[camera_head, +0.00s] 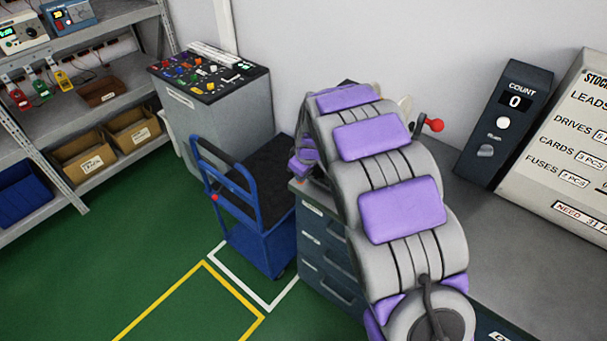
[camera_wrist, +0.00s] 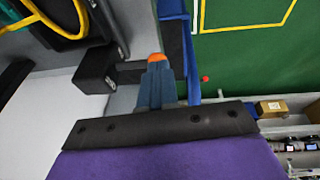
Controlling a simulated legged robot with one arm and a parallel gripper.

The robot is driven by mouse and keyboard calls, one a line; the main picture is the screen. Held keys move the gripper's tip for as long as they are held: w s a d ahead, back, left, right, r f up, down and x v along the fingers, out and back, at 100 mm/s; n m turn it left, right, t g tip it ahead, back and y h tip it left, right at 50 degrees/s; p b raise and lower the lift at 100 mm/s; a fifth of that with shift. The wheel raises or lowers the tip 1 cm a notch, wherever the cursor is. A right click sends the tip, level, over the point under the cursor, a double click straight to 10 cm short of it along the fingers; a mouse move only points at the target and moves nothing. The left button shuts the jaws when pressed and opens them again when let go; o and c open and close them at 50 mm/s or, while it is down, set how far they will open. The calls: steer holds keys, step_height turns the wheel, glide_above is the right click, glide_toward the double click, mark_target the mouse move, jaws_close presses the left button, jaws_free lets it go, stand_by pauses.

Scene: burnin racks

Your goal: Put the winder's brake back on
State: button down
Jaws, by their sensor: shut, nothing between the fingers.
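My gripper (camera_wrist: 155,82) is shut and empty in the wrist view, its blue-grey fingers together under an orange tip. A dark block (camera_wrist: 97,72) with a dark bar stands just left of the fingers. The bar's end is close to them or behind them; I cannot tell if they touch. A black round part with a yellow cable (camera_wrist: 14,22) lies at the upper left, perhaps the winder. In the head view my arm hides most of this area. A red-knobbed handle (camera_head: 433,125) shows just beyond the arm. I cannot make out the brake's position.
A grey bench (camera_head: 505,225) holds a count box (camera_head: 514,115) and a stock board (camera_head: 570,140) at right. A blue cart (camera_head: 252,215) stands left of the bench drawers. A grey cabinet (camera_head: 225,115) and shelves (camera_head: 115,120) are farther left. Green floor is clear at lower left.

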steer(key=shift+s+f+t+h, duration=0.15)
steer(key=shift+f+t+h, duration=0.45)
steer(key=shift+t, duration=0.3)
steer(key=shift+r, duration=0.1)
steer(key=shift+a+r+p, duration=0.1)
steer(key=shift+r+p, duration=0.3)
steer(key=shift+r, duration=0.4)
steer(key=s+a+p+v, duration=0.1)
steer(key=v, duration=0.5)
steer(key=s+p+v, duration=0.1)
steer(key=p+v, duration=0.1)
steer(key=v, duration=0.5)
steer(key=shift+s+a+f, duration=0.15)
steer(key=shift+a, duration=0.25)
